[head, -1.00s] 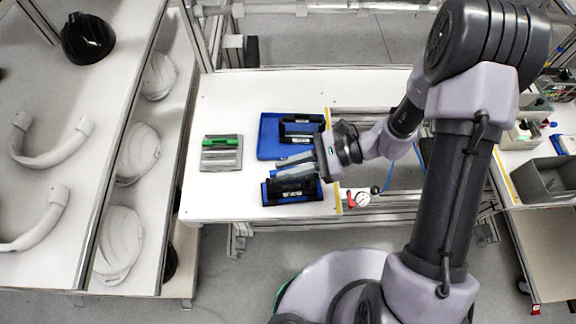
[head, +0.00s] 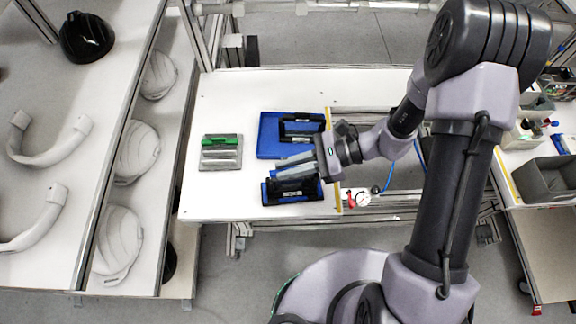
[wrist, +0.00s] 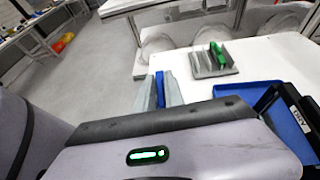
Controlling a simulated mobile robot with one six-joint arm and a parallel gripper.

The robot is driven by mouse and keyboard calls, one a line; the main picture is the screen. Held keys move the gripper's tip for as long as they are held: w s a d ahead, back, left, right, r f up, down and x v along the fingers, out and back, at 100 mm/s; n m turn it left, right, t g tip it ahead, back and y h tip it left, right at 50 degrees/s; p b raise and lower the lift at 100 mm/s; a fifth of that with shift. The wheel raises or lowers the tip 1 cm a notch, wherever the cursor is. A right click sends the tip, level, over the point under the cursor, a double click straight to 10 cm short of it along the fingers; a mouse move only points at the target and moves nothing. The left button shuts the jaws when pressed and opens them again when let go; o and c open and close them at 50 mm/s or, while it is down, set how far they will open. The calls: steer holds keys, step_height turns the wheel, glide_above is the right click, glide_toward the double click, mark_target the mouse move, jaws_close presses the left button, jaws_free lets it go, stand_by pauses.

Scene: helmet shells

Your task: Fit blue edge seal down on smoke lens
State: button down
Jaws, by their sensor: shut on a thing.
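My gripper (head: 282,167) reaches left over the bench, its two long grey fingers shut on the blue edge seal. The blue seal (wrist: 160,88) shows as a thin upright strip between the fingers in the wrist view. In the head view the fingers are just above and behind a dark piece (head: 292,190) on a blue base, near the bench's front edge. This dark piece seems to be the smoke lens; its upper edge is partly hidden by the fingers. I cannot make out contact between seal and lens.
A blue tray (head: 268,150) with a black framed piece (head: 300,128) lies behind the fingers. A grey slotted rack (head: 220,162) holds a green strip (head: 221,141) to the left. A dial gauge (head: 362,199) sits to the right.

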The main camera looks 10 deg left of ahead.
steer(key=shift+f+b, duration=0.75)
steer(key=shift+f, duration=0.25)
steer(key=c, duration=1.3)
jaws_free()
steer(key=shift+c, duration=0.2)
steer(key=p+v, duration=0.3)
steer(key=v, duration=1.4)
steer(key=shift+r+p, duration=0.2)
steer(key=shift+p, duration=0.15)
steer(key=shift+d, duration=0.15)
